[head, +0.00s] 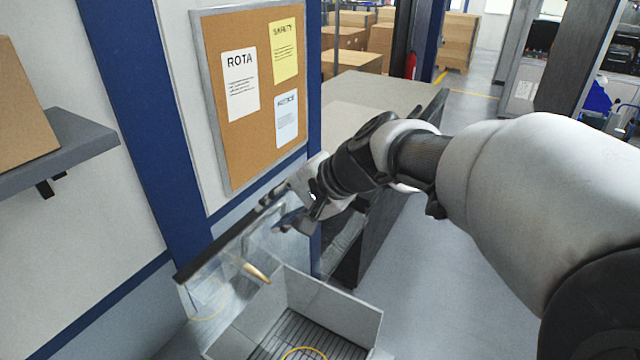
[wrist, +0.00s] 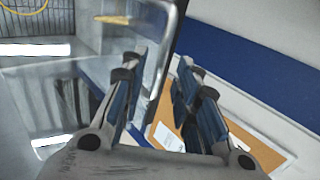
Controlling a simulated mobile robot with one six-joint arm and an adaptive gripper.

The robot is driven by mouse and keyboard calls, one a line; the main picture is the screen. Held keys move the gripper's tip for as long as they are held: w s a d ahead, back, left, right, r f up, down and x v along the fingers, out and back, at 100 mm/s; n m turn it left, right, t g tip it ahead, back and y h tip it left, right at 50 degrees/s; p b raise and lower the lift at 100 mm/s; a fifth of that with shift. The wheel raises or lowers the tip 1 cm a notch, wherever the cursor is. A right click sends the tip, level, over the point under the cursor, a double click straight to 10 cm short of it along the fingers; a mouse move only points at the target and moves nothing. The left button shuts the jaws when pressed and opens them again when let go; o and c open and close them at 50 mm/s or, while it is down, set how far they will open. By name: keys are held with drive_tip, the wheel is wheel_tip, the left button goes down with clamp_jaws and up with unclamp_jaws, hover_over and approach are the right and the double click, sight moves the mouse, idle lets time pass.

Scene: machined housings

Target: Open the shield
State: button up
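The shield is a clear panel with a dark edge rail (head: 225,250), standing raised and tilted over a light grey open-topped box (head: 335,305) in the head view. My gripper (head: 274,212) is at the upper right end of this rail. In the wrist view, the shield's edge (wrist: 168,55) runs between the two fingers of my gripper (wrist: 163,62). The fingers are apart, with gaps beside the edge, and I see no clear grip on it. A tan handle-like piece (head: 256,273) shows by the panel; its attachment is unclear.
The box has a slatted floor (head: 290,342) with a yellow ring (head: 305,353) on it. A blue post and a cork board (head: 250,90) stand close behind my gripper. A grey shelf (head: 65,140) juts out at left. Open floor (head: 440,250) lies at right.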

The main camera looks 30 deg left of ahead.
drive_tip(key=v, duration=0.7)
drive_tip(key=shift+d+r, duration=0.1)
drive_tip(key=s+d+f+t+h+b, duration=0.1)
drive_tip(key=s+d+f+h+b, duration=0.2)
drive_tip(key=d+f+b, duration=0.6)
drive_tip(key=s+d+f+t+h+b, duration=0.1)
drive_tip(key=s+d+f+h+b, duration=0.2)
drive_tip(key=s+d+f+b, duration=0.4)
drive_tip(key=s+d+f+t+h+b, duration=0.1)
drive_tip(key=s+d+f+h+b, duration=0.2)
drive_tip(key=d+f+b, duration=0.9)
drive_tip(key=s+d+f, duration=0.2)
drive_tip(key=d+f, duration=0.7)
drive_tip(key=f, duration=0.1)
drive_tip(key=shift+s+d+f+n+t+b, duration=0.15)
drive_tip(key=shift+s+d+n+t+b, duration=0.2)
drive_tip(key=shift+s+d+n+t, duration=0.05)
drive_tip(key=shift+a, duration=0.15)
